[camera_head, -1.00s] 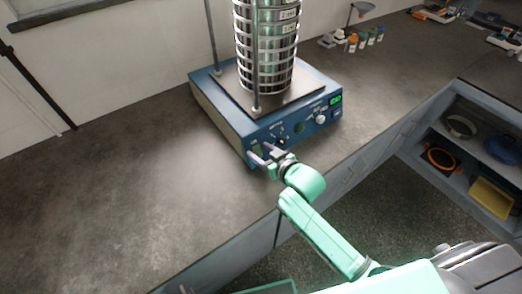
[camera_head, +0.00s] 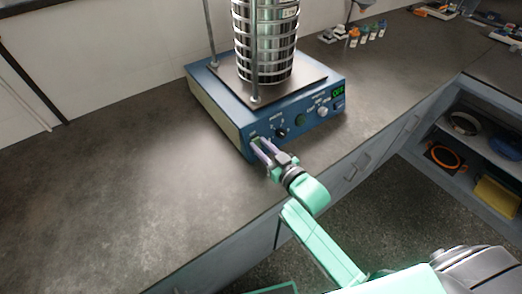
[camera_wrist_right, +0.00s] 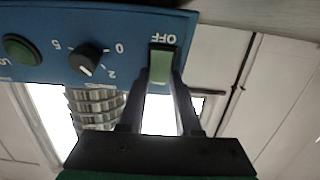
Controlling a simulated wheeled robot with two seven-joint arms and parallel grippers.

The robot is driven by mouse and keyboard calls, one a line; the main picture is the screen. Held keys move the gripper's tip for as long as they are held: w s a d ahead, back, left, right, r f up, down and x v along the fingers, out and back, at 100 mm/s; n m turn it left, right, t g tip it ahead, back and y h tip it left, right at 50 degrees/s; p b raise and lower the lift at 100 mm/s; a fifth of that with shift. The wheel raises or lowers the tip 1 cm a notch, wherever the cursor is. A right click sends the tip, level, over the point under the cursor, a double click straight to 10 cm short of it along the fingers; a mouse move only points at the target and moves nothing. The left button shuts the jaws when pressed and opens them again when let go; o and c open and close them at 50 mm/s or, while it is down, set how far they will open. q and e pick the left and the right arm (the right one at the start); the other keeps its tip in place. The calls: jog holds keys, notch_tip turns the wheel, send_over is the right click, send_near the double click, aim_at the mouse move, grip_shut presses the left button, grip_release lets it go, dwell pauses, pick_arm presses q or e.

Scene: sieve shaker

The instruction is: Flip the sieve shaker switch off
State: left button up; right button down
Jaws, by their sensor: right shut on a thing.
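The sieve shaker (camera_head: 215,100) is a blue box on the grey counter, with a stack of round metal sieves (camera_head: 264,55) on its top plate. Its green switch (camera_wrist_right: 162,63) sits at the left end of the front panel in the head view. The wrist view shows the panel upside down, with "OFF" printed beside the switch. My right gripper (camera_head: 260,142) is at the panel, its two fingers on either side of the switch. In the wrist view the fingertips (camera_wrist_right: 161,75) are shut on it. The switch's tilt is hard to tell. My left gripper is not in view.
A black dial (camera_wrist_right: 86,60) and a green button (camera_wrist_right: 22,49) are beside the switch on the panel. Small bottles (camera_head: 368,34) stand farther back. The counter (camera_head: 110,170) left of the shaker is clear.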

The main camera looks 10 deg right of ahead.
jog(key=c, duration=0.6)
grip_release()
jog(key=b+v, duration=0.1)
jog(key=v, duration=1.3)
jog(key=shift+s, duration=0.25)
jog(key=shift+d+r, duration=0.1)
jog(key=shift+d, duration=0.05)
